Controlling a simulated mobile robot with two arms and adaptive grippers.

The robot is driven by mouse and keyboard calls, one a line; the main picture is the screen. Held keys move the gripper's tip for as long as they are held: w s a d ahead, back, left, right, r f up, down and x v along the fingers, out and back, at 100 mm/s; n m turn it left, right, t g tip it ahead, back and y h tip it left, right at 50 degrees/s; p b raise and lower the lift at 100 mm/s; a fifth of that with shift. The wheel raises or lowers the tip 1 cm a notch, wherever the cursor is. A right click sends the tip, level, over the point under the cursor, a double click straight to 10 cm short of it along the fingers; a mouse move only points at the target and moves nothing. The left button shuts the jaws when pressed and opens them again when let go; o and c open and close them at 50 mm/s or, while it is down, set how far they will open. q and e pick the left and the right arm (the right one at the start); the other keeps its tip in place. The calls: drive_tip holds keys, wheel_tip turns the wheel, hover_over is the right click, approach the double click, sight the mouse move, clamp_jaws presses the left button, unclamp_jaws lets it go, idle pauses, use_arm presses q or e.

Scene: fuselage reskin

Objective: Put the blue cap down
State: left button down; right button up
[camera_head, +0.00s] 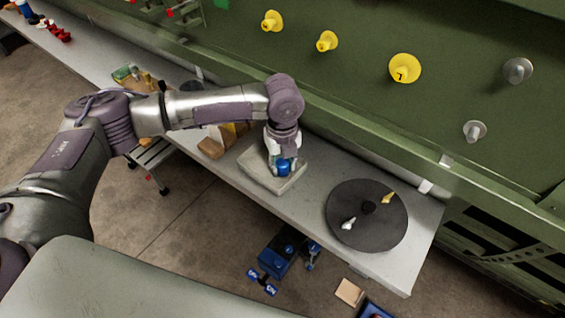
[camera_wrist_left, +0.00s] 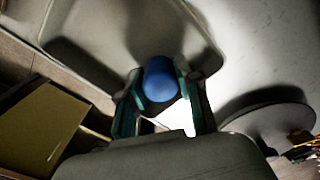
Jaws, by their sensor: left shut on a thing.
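The blue cap (camera_head: 283,166) shows in the head view between the fingers of my left gripper (camera_head: 281,168), over the pale square tray (camera_head: 258,178) on the bench. In the left wrist view the cap (camera_wrist_left: 160,80) is a rounded blue shape between the two green-edged fingertips (camera_wrist_left: 157,88). My left gripper is shut on it and points down. Whether the cap touches the tray surface I cannot tell. My right gripper is not in view.
A dark round turntable (camera_head: 342,225) with small white and yellow pieces stands right of the tray on the grey bench (camera_head: 416,262). The green panel (camera_head: 350,110) with yellow caps rises behind. Wooden blocks (camera_head: 211,148) lie left of the tray. Blue items (camera_head: 274,262) are on the floor.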

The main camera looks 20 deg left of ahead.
sight(282, 162)
use_arm(q)
drive_tip(key=shift+f, duration=0.6)
drive_tip(key=c, duration=0.8)
unclamp_jaws()
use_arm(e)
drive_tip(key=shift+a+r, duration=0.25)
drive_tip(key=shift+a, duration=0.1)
use_arm(q)
drive_tip(key=shift+r, duration=0.2)
wheel_tip(282, 162, up, 12)
drive_tip(key=shift+f+b, duration=0.15)
drive_tip(key=shift+b, duration=0.85)
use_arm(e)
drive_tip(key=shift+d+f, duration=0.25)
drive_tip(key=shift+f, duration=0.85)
